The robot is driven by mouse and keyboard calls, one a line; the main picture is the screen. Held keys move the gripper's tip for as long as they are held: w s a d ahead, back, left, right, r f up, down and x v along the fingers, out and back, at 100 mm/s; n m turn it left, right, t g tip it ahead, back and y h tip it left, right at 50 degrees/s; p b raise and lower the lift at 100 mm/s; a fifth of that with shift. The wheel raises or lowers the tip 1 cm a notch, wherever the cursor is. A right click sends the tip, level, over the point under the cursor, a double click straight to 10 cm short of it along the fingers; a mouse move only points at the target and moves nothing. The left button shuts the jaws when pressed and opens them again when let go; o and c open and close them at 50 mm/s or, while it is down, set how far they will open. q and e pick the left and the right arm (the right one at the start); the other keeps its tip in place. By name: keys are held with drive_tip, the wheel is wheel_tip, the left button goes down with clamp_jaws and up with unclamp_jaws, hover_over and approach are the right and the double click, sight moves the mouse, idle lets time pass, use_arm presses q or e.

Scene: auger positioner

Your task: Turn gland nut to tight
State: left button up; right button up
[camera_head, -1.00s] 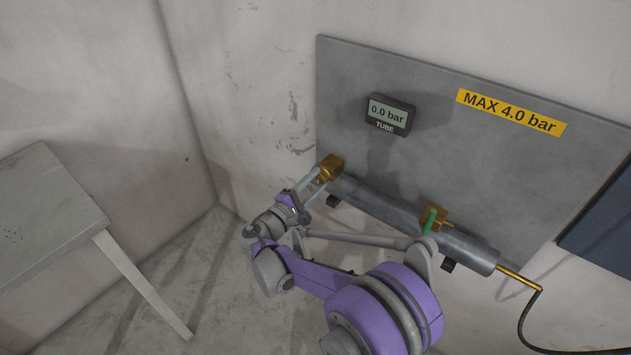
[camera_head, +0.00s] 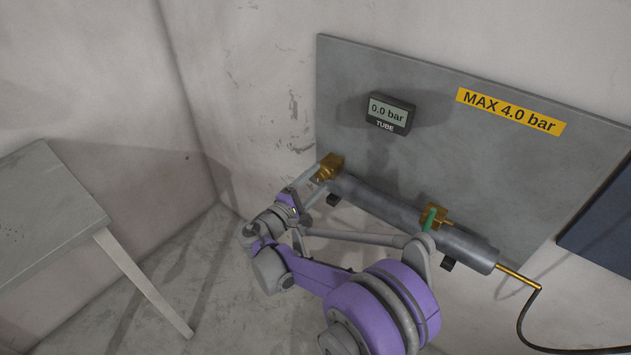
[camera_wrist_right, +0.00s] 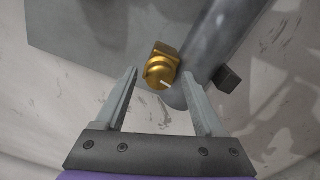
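The brass gland nut (camera_head: 329,167) sits at the left end of the grey metal tube (camera_head: 390,212), which is mounted on the panel. The nut also shows in the right wrist view (camera_wrist_right: 160,73), with a short white mark on its round face. My right gripper (camera_head: 315,185) is at that end of the tube. In the right wrist view my right gripper (camera_wrist_right: 162,78) is open, with one fingertip on each side of the nut and a visible gap at both sides. My left gripper is not in view.
A display (camera_head: 389,113) labelled TUBE reads 0.0 bar. A yellow label (camera_head: 511,111) reads MAX 4.0 bar. A brass fitting with a green lever (camera_head: 429,218) sits on the tube near my right arm. A grey table (camera_head: 45,215) stands at the left.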

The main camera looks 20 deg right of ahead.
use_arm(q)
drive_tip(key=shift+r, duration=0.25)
use_arm(e)
drive_tip(key=v, duration=1)
drive_tip(key=shift+s+a, duration=0.25)
drive_tip(key=shift+a, duration=0.1)
drive_tip(key=shift+d, duration=0.1)
drive_tip(key=s+d+f+m+g+y, duration=0.35)
drive_tip(key=s+d+g+y, duration=0.2)
drive_tip(key=s+d, duration=0.65)
drive_tip(key=s+a+f+m+g+y, duration=0.15)
drive_tip(key=s+m+y, duration=0.25)
drive_tip(key=s, duration=0.5)
drive_tip(key=s+f+m+y, duration=0.3)
drive_tip(key=s+m+y, duration=0.15)
drive_tip(key=s, duration=0.45)
use_arm(q)
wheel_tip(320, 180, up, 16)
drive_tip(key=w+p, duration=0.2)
drive_tip(key=p, duration=1.2)
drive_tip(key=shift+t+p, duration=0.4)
use_arm(e)
wheel_tip(320, 180, up, 16)
drive_tip(key=w, duration=0.2)
drive_tip(key=shift+a+f+t, duration=0.2)
drive_tip(key=shift+a+t, duration=0.15)
drive_tip(key=shift+t, duration=0.05)
